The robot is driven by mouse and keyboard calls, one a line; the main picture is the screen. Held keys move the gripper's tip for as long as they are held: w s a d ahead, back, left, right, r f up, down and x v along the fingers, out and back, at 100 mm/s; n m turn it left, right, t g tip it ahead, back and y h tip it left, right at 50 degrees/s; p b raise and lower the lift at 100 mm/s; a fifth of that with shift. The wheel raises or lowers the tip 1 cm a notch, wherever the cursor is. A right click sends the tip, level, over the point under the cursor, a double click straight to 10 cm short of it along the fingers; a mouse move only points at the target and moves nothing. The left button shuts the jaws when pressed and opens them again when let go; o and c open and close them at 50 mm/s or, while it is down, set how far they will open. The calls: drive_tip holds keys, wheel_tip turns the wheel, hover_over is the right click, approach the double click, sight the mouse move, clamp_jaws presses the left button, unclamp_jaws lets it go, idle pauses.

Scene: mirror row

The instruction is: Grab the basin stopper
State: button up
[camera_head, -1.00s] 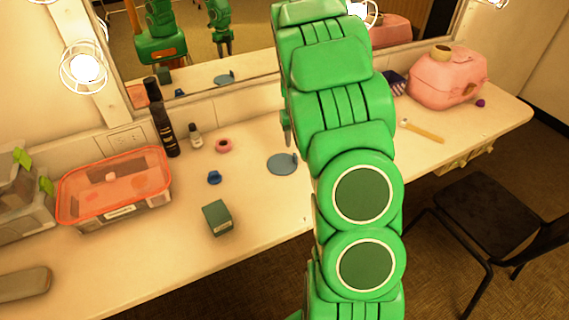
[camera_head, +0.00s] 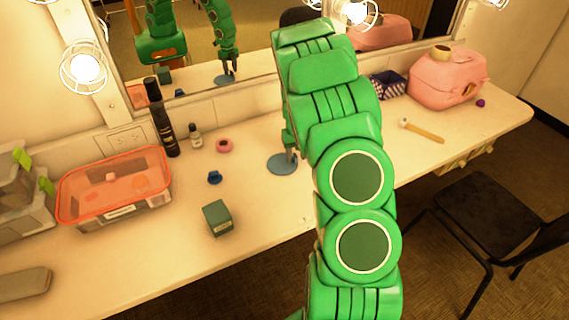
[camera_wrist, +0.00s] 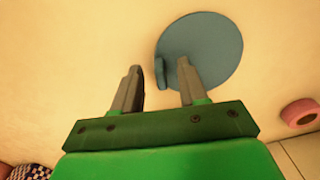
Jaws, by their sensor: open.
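The basin stopper appears to be the flat blue-grey disc (camera_head: 278,166) lying on the counter near the mirror. In the wrist view this disc (camera_wrist: 215,45) has a small raised tab (camera_wrist: 160,73) at its edge. My gripper (camera_wrist: 159,67) is open and empty, with its two fingers apart and the tab between them in the picture. Whether either finger touches the tab or disc, I cannot tell. In the head view my gripper (camera_head: 291,156) is at the disc's right side, mostly hidden behind my green arm.
A pink ring (camera_head: 224,146), a small blue object (camera_head: 214,178) and a dark green box (camera_head: 217,218) stand left of the disc. Bottles (camera_head: 166,130) stand by the mirror. An orange-rimmed tub (camera_head: 120,208) is farther left. A patterned box (camera_head: 388,86) and pink case (camera_head: 447,80) are right.

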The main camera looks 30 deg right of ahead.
drive_tip(key=shift+f, duration=0.6)
clamp_jaws()
drive_tip(key=shift+r, duration=0.6)
drive_tip(key=s+a+r, duration=0.5)
drive_tip(key=s+r, duration=0.6)
drive_tip(key=s, duration=0.2)
drive_tip(key=shift+r, duration=0.4)
